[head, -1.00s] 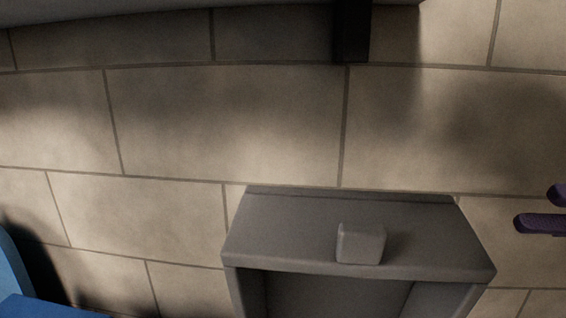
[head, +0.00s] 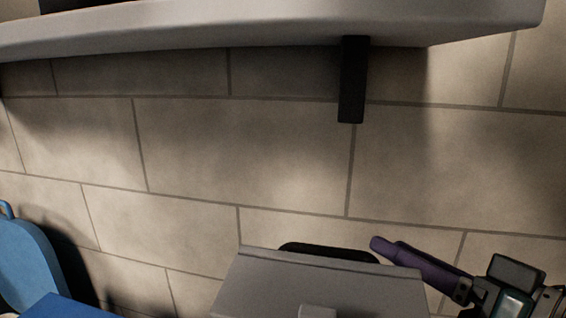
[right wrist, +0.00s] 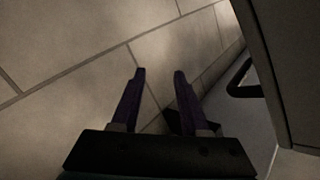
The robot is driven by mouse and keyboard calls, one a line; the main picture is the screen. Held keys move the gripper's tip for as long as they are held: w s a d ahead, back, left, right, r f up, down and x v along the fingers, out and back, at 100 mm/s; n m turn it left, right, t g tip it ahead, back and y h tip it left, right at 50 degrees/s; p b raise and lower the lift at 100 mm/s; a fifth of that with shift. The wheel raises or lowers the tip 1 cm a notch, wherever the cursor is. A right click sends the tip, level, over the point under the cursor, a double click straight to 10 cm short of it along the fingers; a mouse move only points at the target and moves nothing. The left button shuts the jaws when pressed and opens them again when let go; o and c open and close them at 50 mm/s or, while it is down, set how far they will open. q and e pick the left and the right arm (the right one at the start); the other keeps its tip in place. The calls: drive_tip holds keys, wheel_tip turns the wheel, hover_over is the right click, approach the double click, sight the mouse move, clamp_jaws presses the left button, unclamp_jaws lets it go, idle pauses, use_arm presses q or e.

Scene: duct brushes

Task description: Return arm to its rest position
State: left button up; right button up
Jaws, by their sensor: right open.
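My right gripper (head: 382,245) has purple fingers and comes in from the lower right of the head view. It is just above and behind the right part of a grey box-like unit (head: 250,285); whether it touches the unit I cannot tell. In the right wrist view its two fingers (right wrist: 158,73) stand apart with nothing between them, over a tiled surface. My left gripper is not in view.
A pale shelf (head: 440,25) with a black bracket (head: 352,80) spans the top. A small grey block (head: 318,312) sits on the unit, a black curved piece (head: 328,251) behind it. A blue object (head: 25,258) stands at left. The right wrist view shows a dark handle (right wrist: 240,88) beside a grey panel.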

drive_tip(key=s+d+n+g+h+p, duration=0.1)
drive_tip(key=s+d+g+h+p, duration=0.2)
drive_tip(key=s, duration=0.5)
drive_tip(key=s+g+h+p, duration=0.2)
drive_tip(key=s+g+h, duration=0.15)
drive_tip(key=s, duration=0.45)
drive_tip(key=s+d+n+g+h+p, duration=0.1)
drive_tip(key=s+d+g+h+p, duration=0.1)
drive_tip(key=s+g, duration=0.45)
wheel_tip(320, 180, up, 36)
drive_tip(key=s+t+p, duration=0.1)
drive_tip(key=t+p, duration=0.1)
drive_tip(key=p, duration=3.4)
drive_tip(key=shift+a+r, duration=0.2)
drive_tip(key=shift+r, duration=0.05)
